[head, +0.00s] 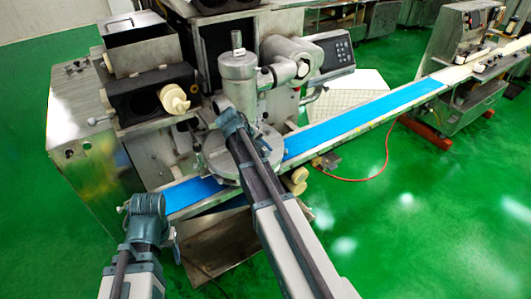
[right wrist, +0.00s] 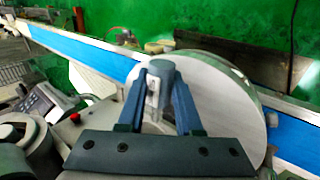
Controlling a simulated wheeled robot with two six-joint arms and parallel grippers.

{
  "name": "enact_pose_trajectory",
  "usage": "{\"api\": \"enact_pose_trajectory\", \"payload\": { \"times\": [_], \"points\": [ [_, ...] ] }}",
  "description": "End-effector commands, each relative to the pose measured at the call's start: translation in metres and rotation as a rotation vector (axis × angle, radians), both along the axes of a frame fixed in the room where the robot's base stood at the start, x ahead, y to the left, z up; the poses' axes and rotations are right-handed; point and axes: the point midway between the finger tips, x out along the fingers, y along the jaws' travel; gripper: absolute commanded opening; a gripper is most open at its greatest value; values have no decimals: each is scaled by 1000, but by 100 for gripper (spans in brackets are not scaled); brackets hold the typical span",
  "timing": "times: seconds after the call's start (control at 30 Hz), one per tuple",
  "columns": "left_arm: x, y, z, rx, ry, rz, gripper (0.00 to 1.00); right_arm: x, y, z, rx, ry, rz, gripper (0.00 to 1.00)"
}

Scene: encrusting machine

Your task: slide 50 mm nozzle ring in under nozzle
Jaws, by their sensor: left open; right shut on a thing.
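The upright metal nozzle housing (head: 238,72) stands at the machine's front, above a round grey plate (head: 268,148) that overlaps the blue belt. My right gripper (head: 228,122) is at the housing's lower front, over the plate. In the right wrist view its two blue fingers (right wrist: 160,80) are shut on a small light metal piece (right wrist: 153,98), which I take as part of the nozzle ring. The rest of the ring is hidden. The large disc (right wrist: 235,100) lies just beyond the fingers. My left gripper (head: 148,205) is open and empty, left of the plate near the belt's near end.
The blue conveyor belt (head: 360,120) runs from lower left to upper right past the machine. A control panel (head: 337,52) and a metal hopper (head: 140,45) are on the machine. A red hose (head: 375,172) lies on the green floor.

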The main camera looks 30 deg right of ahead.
Motion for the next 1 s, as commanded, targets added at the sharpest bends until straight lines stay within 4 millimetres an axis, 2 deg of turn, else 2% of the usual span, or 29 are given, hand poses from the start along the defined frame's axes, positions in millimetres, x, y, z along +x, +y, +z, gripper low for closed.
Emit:
{"api": "enact_pose_trajectory", "payload": {
  "times": [0.8,1.0],
  "points": [
    [0,0,0,0,0,0,62,57,4,0,-1,0,0,0],
    [0,0,0,0,0,0,62,65,5,0,-1,0,0,0]
  ]
}}
